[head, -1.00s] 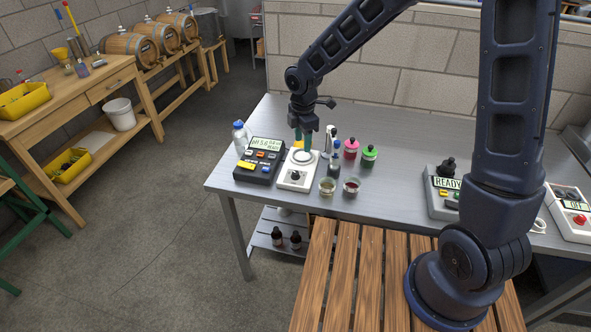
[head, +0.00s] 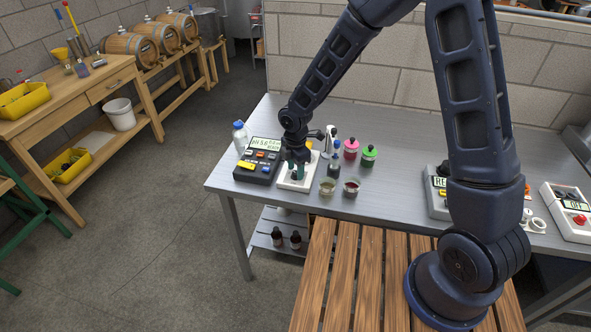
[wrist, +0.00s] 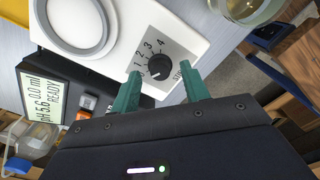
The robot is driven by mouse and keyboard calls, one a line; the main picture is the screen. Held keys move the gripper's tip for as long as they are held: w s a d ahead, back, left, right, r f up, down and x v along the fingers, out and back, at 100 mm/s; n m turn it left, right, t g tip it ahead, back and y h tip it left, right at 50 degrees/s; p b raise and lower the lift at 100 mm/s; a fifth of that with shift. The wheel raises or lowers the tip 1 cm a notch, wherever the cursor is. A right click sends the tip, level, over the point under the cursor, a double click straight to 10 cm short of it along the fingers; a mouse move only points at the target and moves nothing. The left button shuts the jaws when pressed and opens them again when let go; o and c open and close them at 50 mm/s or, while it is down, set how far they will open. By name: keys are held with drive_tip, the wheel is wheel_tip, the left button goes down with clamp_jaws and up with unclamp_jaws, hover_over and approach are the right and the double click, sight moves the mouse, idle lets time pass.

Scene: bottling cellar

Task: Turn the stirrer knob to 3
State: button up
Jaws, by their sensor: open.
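The stirrer (head: 312,176) is a white box on the steel table in the head view, partly hidden behind my gripper.
A pH meter (head: 256,174) stands close left of the stirrer. Two small beakers, one greenish (head: 327,186) and one with dark red liquid (head: 351,188), stand close right. Bottles with pink (head: 351,148) and green (head: 369,155) colouring stand behind.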

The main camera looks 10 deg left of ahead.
drive_tip(key=shift+f, duration=0.3)
drive_tip(key=shift+c, duration=0.3)
drive_tip(key=c, duration=0.9)
drive_tip(key=shift+c, duration=0.2)
